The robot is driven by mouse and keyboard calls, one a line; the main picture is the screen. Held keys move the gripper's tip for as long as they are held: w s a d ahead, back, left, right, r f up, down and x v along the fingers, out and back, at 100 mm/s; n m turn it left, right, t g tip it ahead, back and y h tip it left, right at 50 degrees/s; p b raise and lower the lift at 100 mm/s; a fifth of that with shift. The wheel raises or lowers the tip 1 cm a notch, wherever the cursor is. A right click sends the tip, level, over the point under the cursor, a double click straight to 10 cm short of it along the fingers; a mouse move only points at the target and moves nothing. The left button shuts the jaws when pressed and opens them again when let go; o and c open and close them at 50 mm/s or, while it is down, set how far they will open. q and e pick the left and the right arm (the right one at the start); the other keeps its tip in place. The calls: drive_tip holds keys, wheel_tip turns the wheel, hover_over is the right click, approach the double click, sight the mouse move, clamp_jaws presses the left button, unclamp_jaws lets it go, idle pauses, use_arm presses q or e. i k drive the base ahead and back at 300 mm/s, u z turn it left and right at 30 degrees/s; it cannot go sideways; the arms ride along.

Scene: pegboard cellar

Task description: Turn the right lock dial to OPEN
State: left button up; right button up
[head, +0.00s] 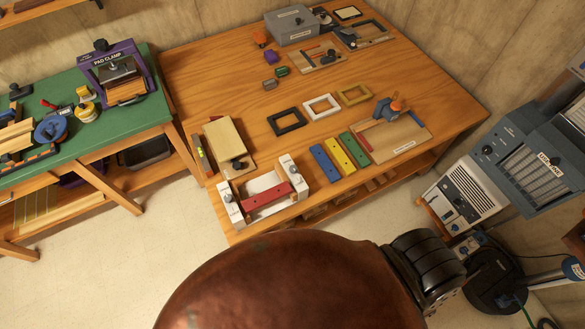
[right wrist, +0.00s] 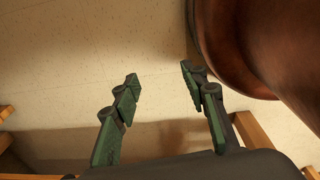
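A fixture with two white end blocks holds a red bar (head: 266,195) at the front left corner of the wooden table. The right end block carries a small grey dial (head: 294,172) with marks too small to read. The left end block carries a similar dial (head: 228,197). My right gripper (right wrist: 160,76) is open and empty in the right wrist view, with its two green-and-black fingers apart over pale floor. Neither dial shows in that view, and I cannot tell the gripper's distance to them. My left gripper is not in view.
On the wooden table (head: 205,85), a beige board (head: 226,145) lies behind the fixture, and blue (head: 325,162), yellow and green bars lie to its right. Coloured frames, a tray (head: 395,145) and a grey box (head: 291,25) stand farther back. A green bench (head: 125,120) is at the left.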

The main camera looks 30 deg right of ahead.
sight(294, 169)
drive_tip(key=u, duration=0.55)
drive_tip(key=k, duration=1.2)
drive_tip(key=z, duration=0.35)
drive_tip(key=i, duration=0.6)
drive_tip(key=z, duration=0.6)
drive_tip(key=i, duration=0.85)
drive_tip(key=u, duration=0.35)
